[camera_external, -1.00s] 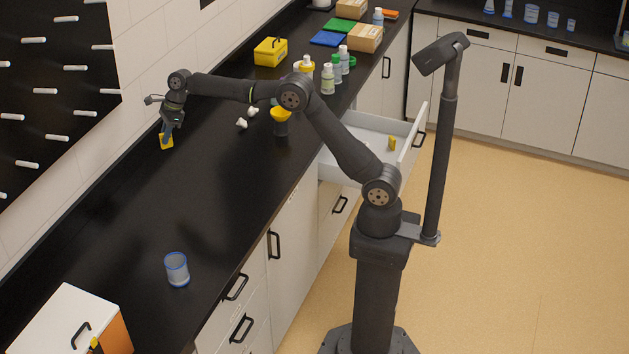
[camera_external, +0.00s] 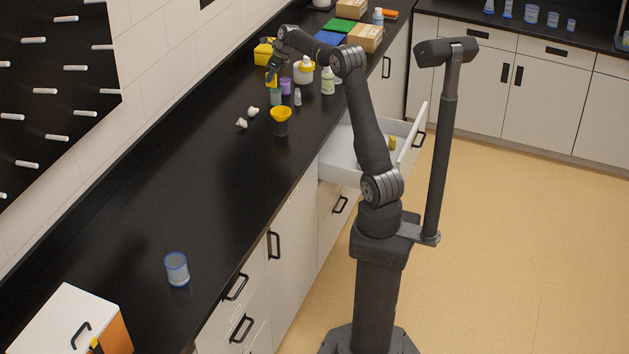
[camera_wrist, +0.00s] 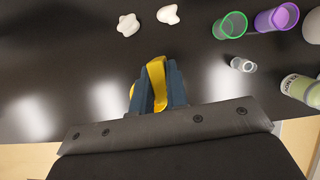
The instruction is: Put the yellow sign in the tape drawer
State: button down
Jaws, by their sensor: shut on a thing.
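The yellow sign (camera_wrist: 156,78) is between the dark blue fingers of my gripper (camera_wrist: 157,92) in the wrist view, tilted, with part of it hidden by the fingers. In the external view my gripper (camera_external: 273,74) is shut on it, and a little yellow of the sign (camera_external: 270,79) shows over the far part of the black counter. An open white drawer (camera_external: 340,165) sticks out from under the counter, to the right of and below my gripper. A small yellow thing (camera_external: 392,143) lies in it; my arm hides part of the drawer.
A green cup (camera_wrist: 231,25), a purple cup (camera_wrist: 277,17), a small bottle (camera_wrist: 243,65) and a larger bottle (camera_wrist: 300,90) stand near my gripper. A yellow funnel (camera_external: 281,114) and two white pieces (camera_external: 247,117) are nearer. The counter's left middle is clear around a blue-rimmed cup (camera_external: 177,269).

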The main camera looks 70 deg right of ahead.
jog(key=s+d+m+h, duration=0.1)
jog(key=s+d+m, duration=0.2)
jog(key=s+d, duration=0.65)
jog(key=s+d+m+h, duration=0.1)
jog(key=s+d+m, duration=0.1)
jog(key=s+d, duration=0.8)
jog(key=s+d+f+m+g+h, duration=0.1)
jog(key=s+m, duration=0.4)
jog(key=s, duration=1.9)
notch_tip(320, 180, down, 28)
jog(key=w+f, duration=0.2)
jog(key=w, duration=0.1)
jog(key=w+d+f, duration=0.1)
jog(key=w+f, duration=0.1)
jog(key=w, duration=0.2)
jog(key=w+f, duration=0.3)
jog(key=w, duration=0.1)
jog(key=shift+w+d, duration=0.15)
jog(key=shift+d, duration=0.15)
jog(key=shift+f, duration=2)
jog(key=shift+f, duration=0.1)
jog(key=c, duration=1.4)
grip_release()
